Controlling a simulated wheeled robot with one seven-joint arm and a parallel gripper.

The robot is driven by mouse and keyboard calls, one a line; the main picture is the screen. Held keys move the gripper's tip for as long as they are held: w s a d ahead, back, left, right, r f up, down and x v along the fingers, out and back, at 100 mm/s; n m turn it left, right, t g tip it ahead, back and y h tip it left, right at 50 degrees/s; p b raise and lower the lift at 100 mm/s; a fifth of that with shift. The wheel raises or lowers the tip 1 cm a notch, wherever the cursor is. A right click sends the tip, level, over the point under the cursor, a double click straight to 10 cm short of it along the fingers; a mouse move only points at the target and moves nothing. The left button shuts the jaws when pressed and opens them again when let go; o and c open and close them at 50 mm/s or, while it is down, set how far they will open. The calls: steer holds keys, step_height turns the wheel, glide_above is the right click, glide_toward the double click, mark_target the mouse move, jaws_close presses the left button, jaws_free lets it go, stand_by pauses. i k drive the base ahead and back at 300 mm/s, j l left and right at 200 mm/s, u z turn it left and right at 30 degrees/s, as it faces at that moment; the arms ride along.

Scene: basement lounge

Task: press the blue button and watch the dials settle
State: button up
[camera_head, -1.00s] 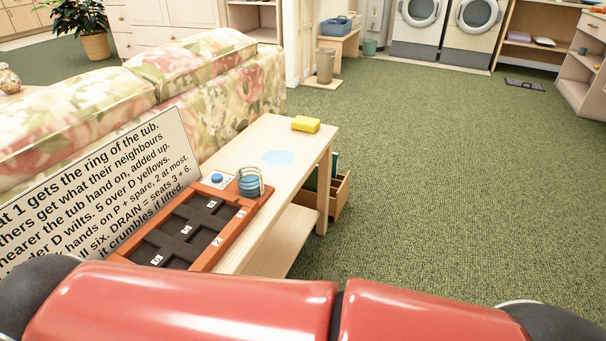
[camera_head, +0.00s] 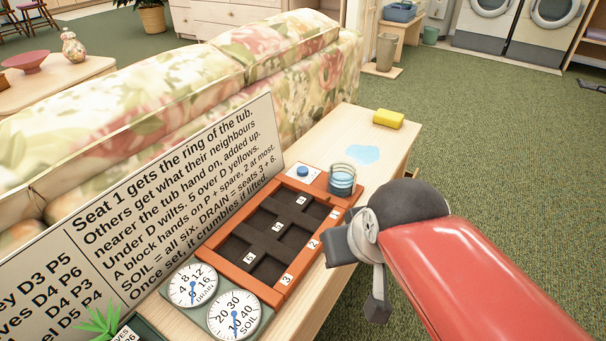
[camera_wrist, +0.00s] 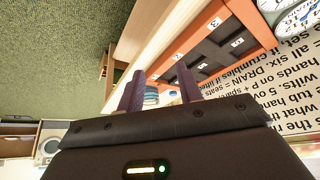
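The blue button (camera_head: 303,171) sits on a small white plate at the far end of the orange planter frame (camera_head: 232,251). It looks raised and nothing touches it. Two round white dials with blue needles stand at the near end: the DRAIN dial (camera_head: 186,296) and the SOIL dial (camera_head: 226,325). I cannot read their needles surely. Both dials show partly in the wrist view's top right corner. My gripper (camera_wrist: 160,82) is open and empty, its two dark fingers apart. In the head view my arm's end is right of the frame, apart from the button.
A clear tub of blue water (camera_head: 342,182) stands beside the button. A lettered sign (camera_head: 150,205) leans behind the frame, before the floral sofa (camera_head: 290,60). Open carpet is right.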

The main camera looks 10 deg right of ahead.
mark_target(302, 170)
steer(key=i+l+u, duration=0.2)
steer(key=u, duration=0.15)
steer(key=i+l+u, duration=0.15)
steer(key=l+u, duration=0.25)
